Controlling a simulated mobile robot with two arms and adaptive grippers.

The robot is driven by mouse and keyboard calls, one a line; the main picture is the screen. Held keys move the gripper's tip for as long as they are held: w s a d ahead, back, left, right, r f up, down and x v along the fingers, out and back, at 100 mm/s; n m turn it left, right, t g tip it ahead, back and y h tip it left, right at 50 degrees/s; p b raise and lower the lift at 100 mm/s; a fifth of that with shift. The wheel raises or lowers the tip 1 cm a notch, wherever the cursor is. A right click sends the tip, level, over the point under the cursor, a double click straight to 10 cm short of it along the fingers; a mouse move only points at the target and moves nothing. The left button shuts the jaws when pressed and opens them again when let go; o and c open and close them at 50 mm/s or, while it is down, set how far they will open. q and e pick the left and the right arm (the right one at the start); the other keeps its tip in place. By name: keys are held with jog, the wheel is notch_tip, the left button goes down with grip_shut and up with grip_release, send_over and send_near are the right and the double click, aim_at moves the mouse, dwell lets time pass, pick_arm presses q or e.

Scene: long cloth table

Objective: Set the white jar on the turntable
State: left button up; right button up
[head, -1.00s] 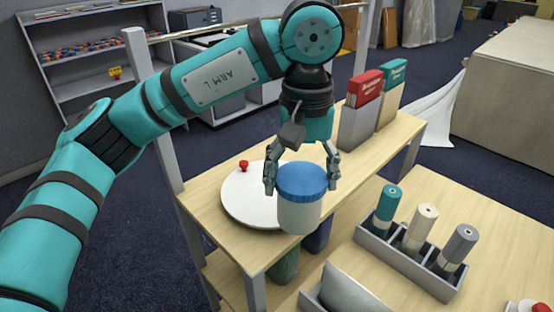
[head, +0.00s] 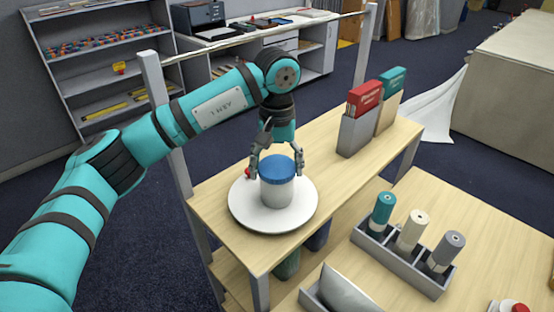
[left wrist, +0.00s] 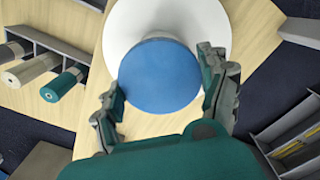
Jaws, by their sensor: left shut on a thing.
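The white jar (head: 277,192) has a blue lid and stands upright over the middle of the round white turntable (head: 240,208). I cannot tell for sure whether its base touches the plate. My left gripper (head: 276,172) comes down from above and is shut on the jar, one finger on each side. In the left wrist view, the blue lid (left wrist: 160,76) sits between the fingers of the left gripper (left wrist: 163,88) and hides much of the turntable (left wrist: 120,22). My right gripper is not in view.
The turntable has a red knob (head: 248,173) beside the left finger. A grey holder (head: 355,133) with red and teal boxes stands at the back right of the wooden shelf. A grey divided tray (head: 400,262) holds teal, cream and grey rolls on the nearer table.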

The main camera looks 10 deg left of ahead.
pick_arm(q)
jog(key=shift+d+f, duration=0.1)
jog(key=o, duration=1.5)
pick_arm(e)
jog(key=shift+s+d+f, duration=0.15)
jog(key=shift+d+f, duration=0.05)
pick_arm(q)
jog(key=shift+r, duration=0.25)
jog(key=shift+r+b, duration=0.3)
notch_tip(320, 180, up, 11)
jog(key=b, duration=0.1)
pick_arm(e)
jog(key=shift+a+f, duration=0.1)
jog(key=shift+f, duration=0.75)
pick_arm(q)
jog(key=shift+r, duration=0.1)
